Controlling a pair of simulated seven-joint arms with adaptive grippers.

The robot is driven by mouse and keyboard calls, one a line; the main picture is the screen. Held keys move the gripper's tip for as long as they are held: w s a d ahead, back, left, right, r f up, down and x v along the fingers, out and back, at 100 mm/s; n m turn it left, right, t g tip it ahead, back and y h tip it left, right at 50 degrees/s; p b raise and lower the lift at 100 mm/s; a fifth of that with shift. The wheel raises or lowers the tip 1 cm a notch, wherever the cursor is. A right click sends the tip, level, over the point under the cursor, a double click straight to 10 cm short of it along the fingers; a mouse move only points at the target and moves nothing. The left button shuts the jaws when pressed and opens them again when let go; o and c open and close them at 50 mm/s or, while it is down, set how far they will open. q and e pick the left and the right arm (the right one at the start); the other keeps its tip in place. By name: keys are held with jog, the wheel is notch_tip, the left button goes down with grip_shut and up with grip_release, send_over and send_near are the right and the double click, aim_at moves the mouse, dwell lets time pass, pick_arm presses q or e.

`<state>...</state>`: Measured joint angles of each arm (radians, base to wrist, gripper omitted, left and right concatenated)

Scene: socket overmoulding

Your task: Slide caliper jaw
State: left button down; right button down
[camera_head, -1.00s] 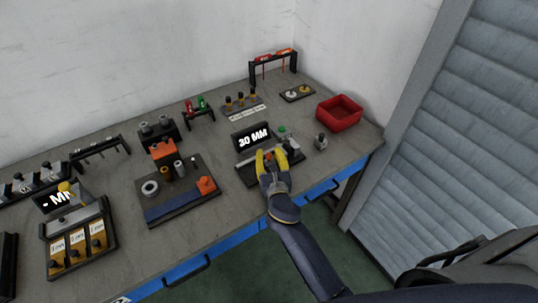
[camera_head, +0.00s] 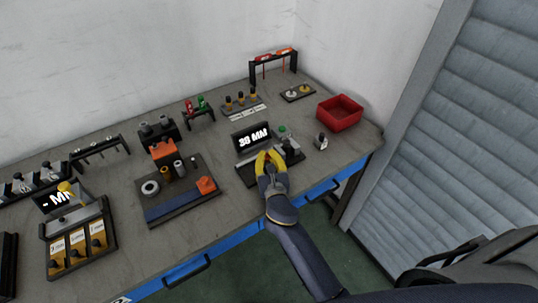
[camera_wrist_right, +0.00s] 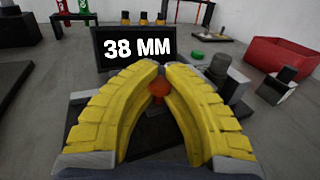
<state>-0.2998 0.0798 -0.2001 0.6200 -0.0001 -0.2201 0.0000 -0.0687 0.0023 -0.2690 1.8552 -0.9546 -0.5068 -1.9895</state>
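The caliper (camera_head: 247,174) stands near the front right of the bench, with a black display (camera_head: 251,137) reading 38 MM. The display also shows large in the right wrist view (camera_wrist_right: 137,47). My right gripper (camera_head: 269,153) has yellow fingers, which arch in from both sides with their tips close together, in front of the display. The fingers hide most of the jaw and rail. My left gripper is not in view.
A red bin (camera_head: 340,113) stands at the back right, with a small metal-and-black part (camera_head: 320,142) in front of it. A green button (camera_wrist_right: 197,55) and dark blocks (camera_wrist_right: 233,88) sit right of the fingers. A tray of parts (camera_head: 183,208) lies to the left.

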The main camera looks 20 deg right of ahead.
jog(key=shift+s+a+r, duration=0.15)
jog(key=shift+a+r, duration=0.05)
jog(key=shift+a, duration=0.45)
jog(key=shift+s+a+r, duration=0.15)
jog(key=shift+a, duration=0.5)
jog(key=c, duration=1.5)
grip_release()
jog(key=shift+a, duration=0.1)
jog(key=shift+c, duration=0.2)
jog(key=shift+s+f, duration=0.1)
jog(key=shift+s, duration=0.05)
jog(key=shift+s, duration=0.3)
jog(key=s, duration=0.7)
jog(key=s+a, duration=0.1)
jog(key=s, duration=0.2)
jog(key=shift+s+a, duration=0.1)
jog(key=shift+s, duration=0.5)
